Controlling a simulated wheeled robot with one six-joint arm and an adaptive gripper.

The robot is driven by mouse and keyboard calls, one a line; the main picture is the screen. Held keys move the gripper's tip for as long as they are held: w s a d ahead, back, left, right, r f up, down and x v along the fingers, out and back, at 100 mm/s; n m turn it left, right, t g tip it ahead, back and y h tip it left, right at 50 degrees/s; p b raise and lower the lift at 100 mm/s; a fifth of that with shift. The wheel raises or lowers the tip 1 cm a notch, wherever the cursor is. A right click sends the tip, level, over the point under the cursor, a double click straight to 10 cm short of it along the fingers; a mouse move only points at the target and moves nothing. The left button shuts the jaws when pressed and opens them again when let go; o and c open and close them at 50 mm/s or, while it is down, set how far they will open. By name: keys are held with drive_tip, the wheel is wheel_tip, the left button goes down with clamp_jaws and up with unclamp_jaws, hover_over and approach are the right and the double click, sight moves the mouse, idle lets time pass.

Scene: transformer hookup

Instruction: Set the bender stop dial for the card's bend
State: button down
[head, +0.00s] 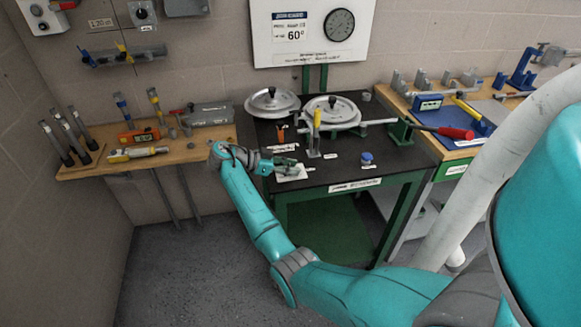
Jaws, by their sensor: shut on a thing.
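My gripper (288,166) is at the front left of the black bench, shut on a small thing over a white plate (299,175). That thing seems to be the stop dial, but the fingers hide it, so its setting cannot be read. The bender on the bench has a round grey disc (331,108), a long bar ending in a red handle (456,133), and an upright yellow grip (316,119) just behind my gripper. A white board (308,52) on the wall bears a card reading 60° and a round dark gauge (339,25).
A second round metal disc (271,101) lies at the bench's back left. A wooden shelf with tools (85,168) is at left. Another wooden bench (440,150) with tools stands at right.

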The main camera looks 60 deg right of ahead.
drive_tip(key=shift+f, duration=0.15)
drive_tip(key=c, duration=0.8)
unclamp_jaws()
